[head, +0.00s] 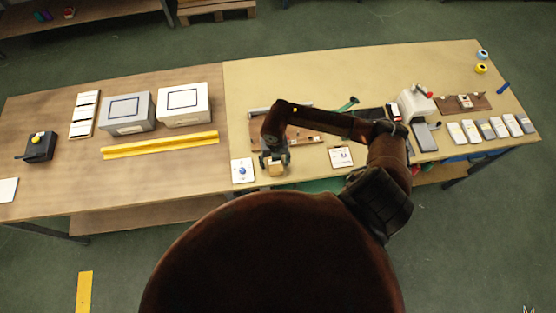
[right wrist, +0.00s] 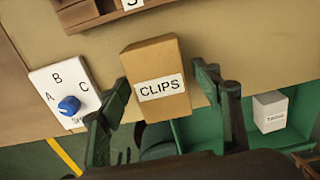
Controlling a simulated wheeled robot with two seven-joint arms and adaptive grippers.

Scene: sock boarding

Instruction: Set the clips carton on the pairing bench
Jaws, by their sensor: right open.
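The clips carton (right wrist: 157,85) is a brown box with a white label reading CLIPS in the right wrist view. It also shows small near the front edge of the tan bench in the head view (head: 276,170). My right gripper (right wrist: 163,88) is open, with a finger on either side of the carton's near part; contact cannot be told. In the head view the right gripper (head: 275,158) is over the carton. The tan bench top (head: 300,75) adjoins a brown bench top (head: 200,80); no sign names either as the pairing bench. My left gripper is not in view.
A white A-B-C dial plate (right wrist: 66,95) with a blue knob lies left of the carton. A green tray (right wrist: 200,130) with a small white box (right wrist: 270,111) is below the bench edge.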

